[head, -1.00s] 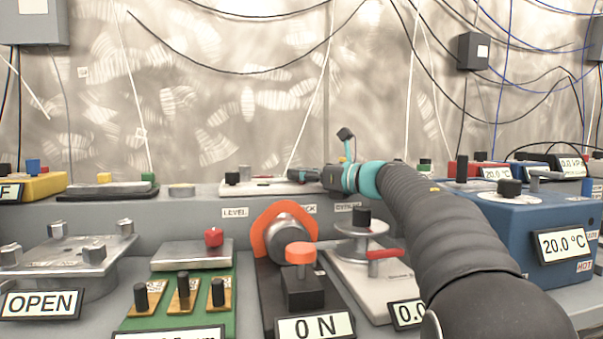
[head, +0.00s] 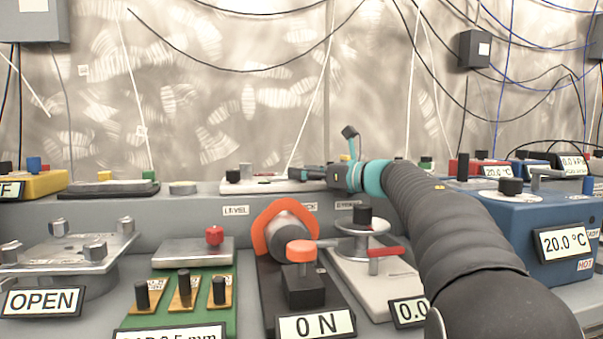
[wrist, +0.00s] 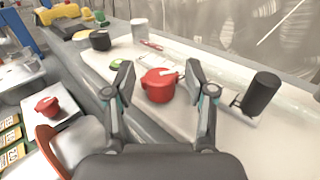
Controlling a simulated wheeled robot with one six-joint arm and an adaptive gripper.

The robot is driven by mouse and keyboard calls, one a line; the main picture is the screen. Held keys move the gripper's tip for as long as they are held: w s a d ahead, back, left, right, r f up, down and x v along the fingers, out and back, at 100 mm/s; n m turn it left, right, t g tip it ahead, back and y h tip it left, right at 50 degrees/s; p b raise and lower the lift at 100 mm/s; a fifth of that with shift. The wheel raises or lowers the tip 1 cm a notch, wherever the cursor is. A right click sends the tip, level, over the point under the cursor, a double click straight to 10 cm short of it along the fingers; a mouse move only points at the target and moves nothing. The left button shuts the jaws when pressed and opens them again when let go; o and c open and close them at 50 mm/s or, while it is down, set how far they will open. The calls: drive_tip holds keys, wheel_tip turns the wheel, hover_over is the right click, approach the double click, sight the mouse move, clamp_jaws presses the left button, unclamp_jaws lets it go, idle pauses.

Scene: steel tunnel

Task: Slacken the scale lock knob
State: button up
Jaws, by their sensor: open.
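A red knob (wrist: 158,86) with a pale pointer mark stands on a long white plate (wrist: 225,128) in the wrist view. My gripper (wrist: 158,76) is open, with one finger on each side of the red knob and a visible gap on both sides. In the head view my gripper (head: 308,173) reaches left, low over the white plate on the raised shelf, and the red knob cannot be made out there.
On the same plate are a black cylinder (wrist: 261,93) right of the gripper, a black knob (wrist: 100,40) and a grey cylinder (wrist: 139,31). A lower red knob (wrist: 47,105) stands beside the shelf. In front are an orange-topped knob (head: 301,250) and a blue box (head: 520,225).

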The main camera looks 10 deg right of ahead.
drive_tip(key=v, duration=0.6)
drive_tip(key=shift+s+d, duration=0.25)
drive_tip(key=shift+s, duration=0.05)
